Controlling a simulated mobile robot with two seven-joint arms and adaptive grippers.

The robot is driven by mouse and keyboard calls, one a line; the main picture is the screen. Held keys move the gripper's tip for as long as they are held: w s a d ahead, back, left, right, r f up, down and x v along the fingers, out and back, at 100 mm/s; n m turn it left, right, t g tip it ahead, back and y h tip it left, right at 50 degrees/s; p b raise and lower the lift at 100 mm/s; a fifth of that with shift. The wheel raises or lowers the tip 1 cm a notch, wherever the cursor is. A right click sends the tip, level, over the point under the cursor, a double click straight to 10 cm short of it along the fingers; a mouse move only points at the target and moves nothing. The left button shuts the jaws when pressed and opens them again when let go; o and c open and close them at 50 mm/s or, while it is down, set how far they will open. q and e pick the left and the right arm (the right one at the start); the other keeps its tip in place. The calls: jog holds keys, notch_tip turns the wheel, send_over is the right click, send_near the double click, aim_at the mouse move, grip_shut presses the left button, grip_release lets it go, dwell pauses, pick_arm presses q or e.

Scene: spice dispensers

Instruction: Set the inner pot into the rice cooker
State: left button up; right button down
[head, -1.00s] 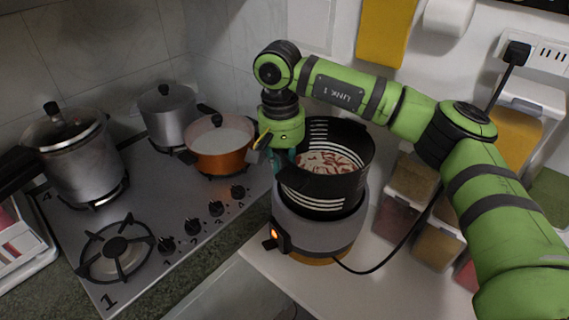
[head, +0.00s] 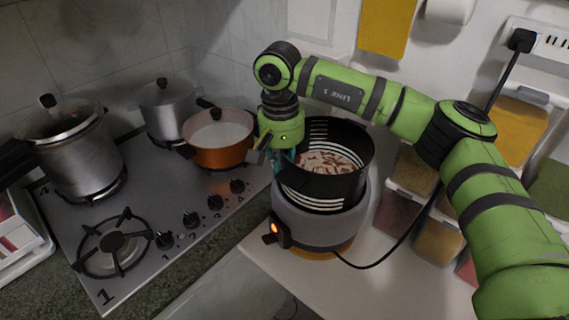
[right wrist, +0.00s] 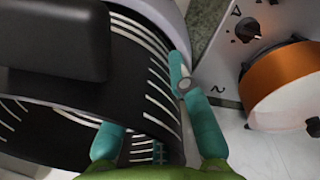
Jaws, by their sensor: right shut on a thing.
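The inner pot (head: 338,185) is black with pale slits and holds white contents with red strips. It is upright in the head view, at the grey rice cooker (head: 325,228), with its lower end around the cooker's top and most of its wall still showing above. I cannot tell how deep it sits. My right gripper (head: 281,158) is shut on the inner pot at its left rim. In the right wrist view its teal fingers (right wrist: 152,108) lie on either side of the slitted pot wall (right wrist: 140,75). My left gripper is not in view.
An orange pan (head: 220,153) stands on the hob (head: 150,190) just left of my gripper, with steel pots (head: 72,165) further left. Spice dispensers (head: 412,178) stand close on the right. A black cable (head: 400,245) runs from the cooker to the wall socket.

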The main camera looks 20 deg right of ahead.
jog(key=shift+f+b, duration=0.85)
jog(key=shift+f, duration=0.2)
jog(key=c, duration=1.1)
grip_release()
jog(key=shift+s+d, duration=0.1)
jog(key=shift+a, duration=0.25)
jog(key=shift+d, duration=0.15)
jog(key=shift+f, duration=0.2)
jog(key=r, duration=1.2)
jog(key=shift+a+r, duration=0.25)
jog(key=shift+a, duration=0.05)
jog(key=shift+f, duration=0.1)
